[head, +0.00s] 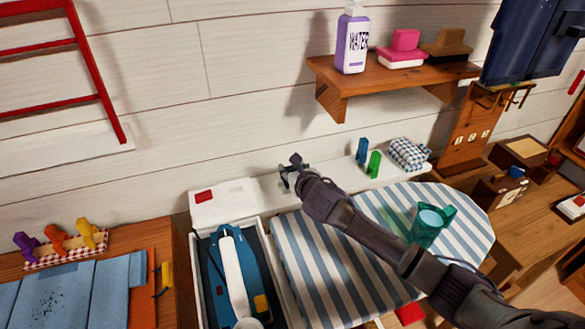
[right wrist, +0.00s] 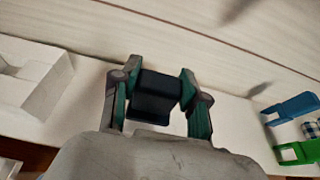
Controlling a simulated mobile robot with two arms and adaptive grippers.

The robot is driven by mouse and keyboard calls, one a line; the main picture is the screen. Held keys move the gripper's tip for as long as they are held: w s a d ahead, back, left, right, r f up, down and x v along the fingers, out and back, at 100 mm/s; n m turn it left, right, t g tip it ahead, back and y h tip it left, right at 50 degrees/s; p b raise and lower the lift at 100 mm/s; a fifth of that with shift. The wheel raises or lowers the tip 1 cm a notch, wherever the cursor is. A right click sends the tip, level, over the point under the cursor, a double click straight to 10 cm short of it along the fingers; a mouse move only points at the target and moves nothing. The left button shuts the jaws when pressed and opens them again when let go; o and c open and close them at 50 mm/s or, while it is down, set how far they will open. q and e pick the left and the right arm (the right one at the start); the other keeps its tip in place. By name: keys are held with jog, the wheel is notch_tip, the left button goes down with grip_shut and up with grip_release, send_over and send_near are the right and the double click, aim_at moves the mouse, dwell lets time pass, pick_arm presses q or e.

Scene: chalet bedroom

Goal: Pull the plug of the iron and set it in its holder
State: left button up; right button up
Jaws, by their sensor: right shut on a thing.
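My right gripper (head: 291,176) reaches over the white ledge behind the ironing board. In the right wrist view the gripper (right wrist: 155,98) is shut on a dark block (right wrist: 154,97), which looks like the plug. It sits between the two green-lined fingers, close to the white wall. I cannot tell whether it touches anything behind it. The blue iron (head: 226,262) with a white handle lies in a white-rimmed tray (head: 196,283) left of the board. A white block with a recess (right wrist: 35,85) is at the left of the wrist view; I cannot tell if it is the plug's holder.
A blue clip (head: 362,150), a green clip (head: 373,164) and a checked cloth (head: 408,154) are on the ledge to the right.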

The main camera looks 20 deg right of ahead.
jog(key=shift+f, duration=0.25)
dwell(0.4)
jog(key=o, duration=1.2)
